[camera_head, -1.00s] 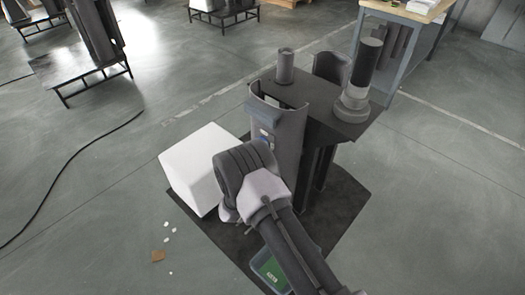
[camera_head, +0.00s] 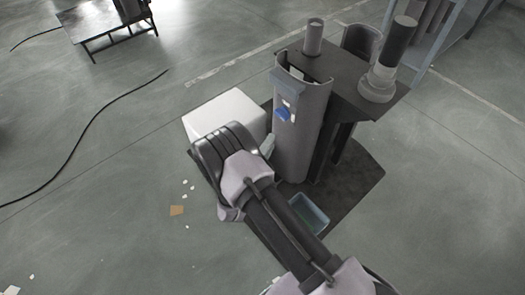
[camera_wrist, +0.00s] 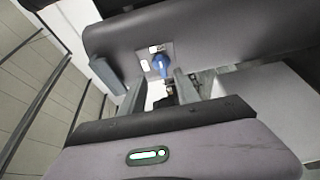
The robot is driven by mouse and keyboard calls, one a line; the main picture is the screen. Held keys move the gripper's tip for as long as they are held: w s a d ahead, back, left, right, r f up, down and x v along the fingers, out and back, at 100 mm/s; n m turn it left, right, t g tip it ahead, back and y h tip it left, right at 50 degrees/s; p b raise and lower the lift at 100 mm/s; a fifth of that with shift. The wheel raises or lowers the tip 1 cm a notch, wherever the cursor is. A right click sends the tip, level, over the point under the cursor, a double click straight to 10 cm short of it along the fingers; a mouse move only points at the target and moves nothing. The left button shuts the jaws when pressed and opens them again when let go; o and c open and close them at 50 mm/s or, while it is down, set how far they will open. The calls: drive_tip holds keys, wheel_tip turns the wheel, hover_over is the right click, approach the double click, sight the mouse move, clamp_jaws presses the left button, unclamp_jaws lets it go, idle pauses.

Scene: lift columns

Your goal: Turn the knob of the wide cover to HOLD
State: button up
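The wide cover (camera_head: 300,140) is a tall, dark grey curved shell standing upright at the front of the column stand. Its blue knob (camera_head: 282,113) sits on a small light plate on the upper front. In the wrist view the cover (camera_wrist: 220,38) lies across the top, with the blue knob (camera_wrist: 162,66) and white labels too small to read. My gripper (camera_wrist: 161,77) is open and empty, its fingers pointing toward the knob with a gap between them. I cannot tell how far the fingertips are from the knob. In the head view my wrist hides most of the gripper.
A white box (camera_head: 225,113) stands left of the cover. A blue-rimmed bin (camera_head: 310,211) is on the dark floor mat (camera_head: 352,183), partly behind my arm. A short cylinder (camera_head: 313,38) and a tall black-and-grey one (camera_head: 388,62) stand on the column top. Floor at left is mostly clear.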

drive_tip(key=p+v, duration=0.1)
drive_tip(key=v, duration=0.4)
drive_tip(key=shift+s, duration=0.2)
drive_tip(key=s+d+r+m+g+h, duration=0.3)
drive_tip(key=d+r+m+g+h, duration=0.55)
drive_tip(key=d+r, duration=0.95)
drive_tip(key=s+d+r+m+g+y, duration=0.1)
drive_tip(key=s+r+m+g+y, duration=0.4)
drive_tip(key=s, duration=0.4)
drive_tip(key=s+d+r+m+g+y, duration=0.2)
drive_tip(key=s+r+g+y, duration=0.1)
drive_tip(key=s+y, duration=0.4)
drive_tip(key=s+a+r+m+t+y, duration=0.2)
drive_tip(key=s+a+r+t+y, duration=0.2)
drive_tip(key=a+r+t+y, duration=0.1)
drive_tip(key=shift+s+a+r+t, duration=0.35)
drive_tip(key=shift+a+r, duration=0.45)
drive_tip(key=shift+r, duration=0.15)
